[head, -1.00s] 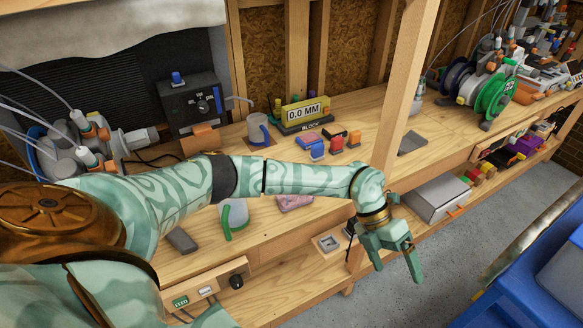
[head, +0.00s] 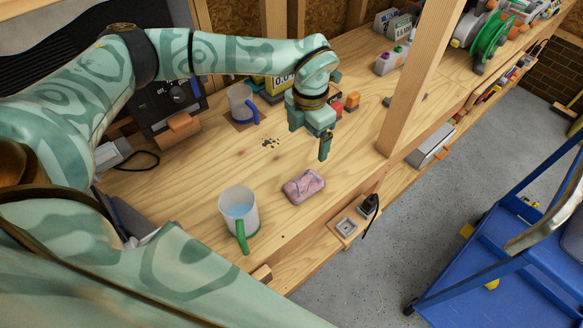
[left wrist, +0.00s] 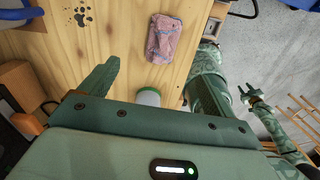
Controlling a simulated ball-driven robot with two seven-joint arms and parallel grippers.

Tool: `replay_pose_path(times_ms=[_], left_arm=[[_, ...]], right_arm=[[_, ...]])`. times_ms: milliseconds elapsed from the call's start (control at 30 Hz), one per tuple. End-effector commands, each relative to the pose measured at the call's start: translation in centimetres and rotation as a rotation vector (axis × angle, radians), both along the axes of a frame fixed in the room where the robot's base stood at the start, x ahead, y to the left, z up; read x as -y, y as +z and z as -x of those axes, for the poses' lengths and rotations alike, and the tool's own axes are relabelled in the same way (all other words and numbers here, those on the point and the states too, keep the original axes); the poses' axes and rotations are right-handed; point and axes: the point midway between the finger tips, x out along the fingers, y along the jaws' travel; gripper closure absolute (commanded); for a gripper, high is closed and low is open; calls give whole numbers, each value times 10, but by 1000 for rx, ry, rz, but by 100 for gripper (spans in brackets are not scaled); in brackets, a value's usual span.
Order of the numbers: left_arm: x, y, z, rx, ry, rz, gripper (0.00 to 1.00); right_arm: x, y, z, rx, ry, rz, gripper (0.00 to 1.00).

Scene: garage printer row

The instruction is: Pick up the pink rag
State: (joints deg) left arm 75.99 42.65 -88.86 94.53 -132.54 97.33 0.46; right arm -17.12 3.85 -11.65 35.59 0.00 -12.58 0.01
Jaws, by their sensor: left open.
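The pink rag (head: 304,186) lies folded on the wooden bench, near its front edge. My left gripper (head: 311,140) is open and empty above the bench, behind the rag and slightly right of it in the head view, apart from it. In the left wrist view, the rag (left wrist: 163,38) lies beyond the open fingers, roughly between their lines, with nothing in front of it. My right gripper (left wrist: 254,97) shows small at the right of the left wrist view, over the floor.
A clear mug with a green handle (head: 238,214) stands left of the rag. A blue-handled mug (head: 242,103) stands farther back. A wooden post (head: 424,75) rises right of my left gripper. A blue cart (head: 500,240) stands at right.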

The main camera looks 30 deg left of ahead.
Motion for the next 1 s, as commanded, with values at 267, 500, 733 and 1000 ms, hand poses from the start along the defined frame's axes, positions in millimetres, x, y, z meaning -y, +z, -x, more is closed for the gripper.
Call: replay_pose_path(times_ms=[267,500,733,1000], left_arm=[[1,-60,2,-6,0,0,11],[1,-104,1,-4,0,1,11],[2,-119,2,-2,0,0,11],[4,-161,5,-4,0,1,11]], right_arm=[[17,-8,3,-6,2,21,64],[18,-15,5,-10,2,23,64],[8,-17,5,-11,-1,11,64],[5,-26,7,-15,1,6,64]])
